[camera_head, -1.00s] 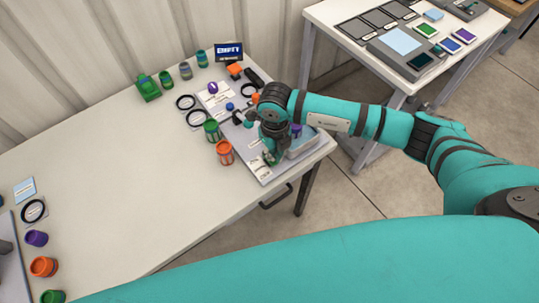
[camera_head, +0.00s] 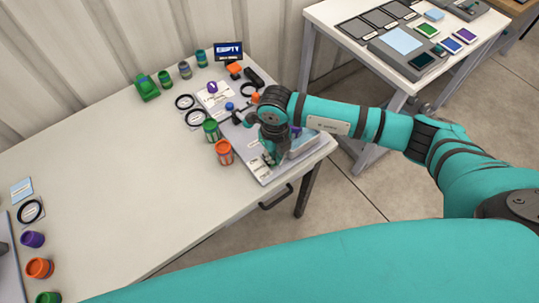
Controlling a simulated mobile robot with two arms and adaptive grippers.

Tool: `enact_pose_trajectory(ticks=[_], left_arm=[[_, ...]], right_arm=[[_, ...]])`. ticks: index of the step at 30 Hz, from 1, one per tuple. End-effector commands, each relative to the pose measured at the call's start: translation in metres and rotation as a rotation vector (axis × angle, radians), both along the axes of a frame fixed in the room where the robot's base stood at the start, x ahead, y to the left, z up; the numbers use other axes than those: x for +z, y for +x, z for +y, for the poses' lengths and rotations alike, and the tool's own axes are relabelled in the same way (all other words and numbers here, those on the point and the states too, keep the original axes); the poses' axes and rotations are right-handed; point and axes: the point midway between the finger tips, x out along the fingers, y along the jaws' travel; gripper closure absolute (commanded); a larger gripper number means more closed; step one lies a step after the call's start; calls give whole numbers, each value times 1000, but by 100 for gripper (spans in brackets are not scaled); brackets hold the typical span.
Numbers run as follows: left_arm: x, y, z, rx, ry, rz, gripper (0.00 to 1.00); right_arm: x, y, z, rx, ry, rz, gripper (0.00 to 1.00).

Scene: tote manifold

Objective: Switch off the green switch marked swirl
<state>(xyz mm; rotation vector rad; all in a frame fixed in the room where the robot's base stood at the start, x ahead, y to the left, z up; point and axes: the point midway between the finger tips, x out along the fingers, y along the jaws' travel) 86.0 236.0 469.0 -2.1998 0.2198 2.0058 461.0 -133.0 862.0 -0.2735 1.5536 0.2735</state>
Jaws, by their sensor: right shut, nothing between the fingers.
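My right gripper (camera_head: 270,158) is shut and empty. It points down over the front part of a grey panel (camera_head: 253,164) at the right end of the white table. A green piece shows right at the fingertips; I cannot tell if it is the green switch or if the fingers touch it. The swirl marking cannot be read at this size. The gripper and wrist hide much of the panel's middle. My left gripper is not in view.
An orange jar (camera_head: 224,152) and a green jar (camera_head: 211,130) stand just left of the panel. Black rings (camera_head: 185,102), small jars and an "EMPTY" sign (camera_head: 229,51) are behind. The table's middle is clear. A second table (camera_head: 340,12) stands at the upper right.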

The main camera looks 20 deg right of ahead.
Motion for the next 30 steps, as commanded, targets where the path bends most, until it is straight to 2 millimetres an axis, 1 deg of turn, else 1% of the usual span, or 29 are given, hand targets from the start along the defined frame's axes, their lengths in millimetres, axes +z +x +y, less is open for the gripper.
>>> enact_pose_trajectory(ticks=[12, 16, 20, 30], left_arm=[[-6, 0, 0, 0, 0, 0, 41], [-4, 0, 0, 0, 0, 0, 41], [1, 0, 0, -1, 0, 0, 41], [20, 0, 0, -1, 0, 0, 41]], right_arm=[[-8, 0, 0, 0, 0, 0, 100], [-5, -1, 0, 0, 0, 1, 100], [2, -1, 0, 0, -1, 2, 100], [31, 0, 0, 0, 0, 0, 100]])
